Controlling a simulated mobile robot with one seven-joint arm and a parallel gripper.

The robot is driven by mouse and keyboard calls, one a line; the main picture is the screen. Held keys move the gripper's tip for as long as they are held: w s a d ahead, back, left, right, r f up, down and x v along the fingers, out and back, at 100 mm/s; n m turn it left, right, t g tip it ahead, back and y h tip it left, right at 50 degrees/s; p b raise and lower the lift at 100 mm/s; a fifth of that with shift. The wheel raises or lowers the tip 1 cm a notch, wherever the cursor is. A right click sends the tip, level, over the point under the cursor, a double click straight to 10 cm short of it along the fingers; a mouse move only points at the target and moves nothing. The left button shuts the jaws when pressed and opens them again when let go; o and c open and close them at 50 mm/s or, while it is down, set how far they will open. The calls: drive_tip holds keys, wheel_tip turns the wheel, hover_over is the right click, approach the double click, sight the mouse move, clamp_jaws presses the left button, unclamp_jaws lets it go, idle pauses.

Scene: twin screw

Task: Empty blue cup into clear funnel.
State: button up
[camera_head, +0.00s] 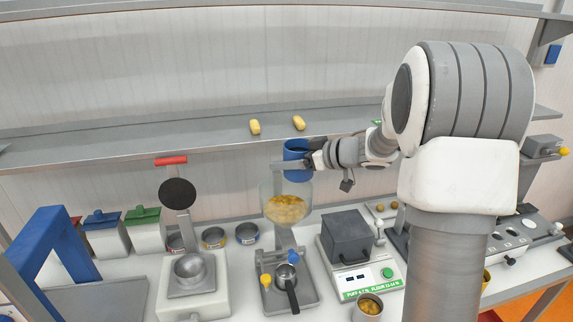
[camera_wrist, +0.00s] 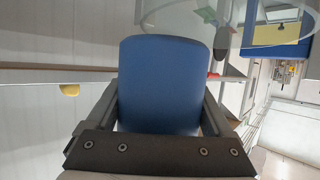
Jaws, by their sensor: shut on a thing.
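The blue cup (camera_head: 296,148) is held above the clear funnel (camera_head: 286,190), over its upper rim. My gripper (camera_head: 312,160) comes from the right and is shut on the cup. In the wrist view the blue cup (camera_wrist: 163,85) fills the middle, with one finger of my gripper (camera_wrist: 164,108) on each side of it. The funnel's clear wall (camera_wrist: 185,15) shows just beyond the cup. Yellow pieces lie inside the funnel in the head view. The inside of the cup is hidden, and I cannot tell its exact tilt or whether it holds anything.
A small pot with a dark handle (camera_head: 287,275) sits below the funnel. A scale (camera_head: 362,280) with a dark grey box stands to its right, and a cup of yellow pieces (camera_head: 368,307) in front. A shelf (camera_head: 190,128) with two yellow items runs behind the funnel.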

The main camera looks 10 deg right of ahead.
sight(288, 148)
idle(0.3)
drive_tip(key=shift+r, duration=1.55)
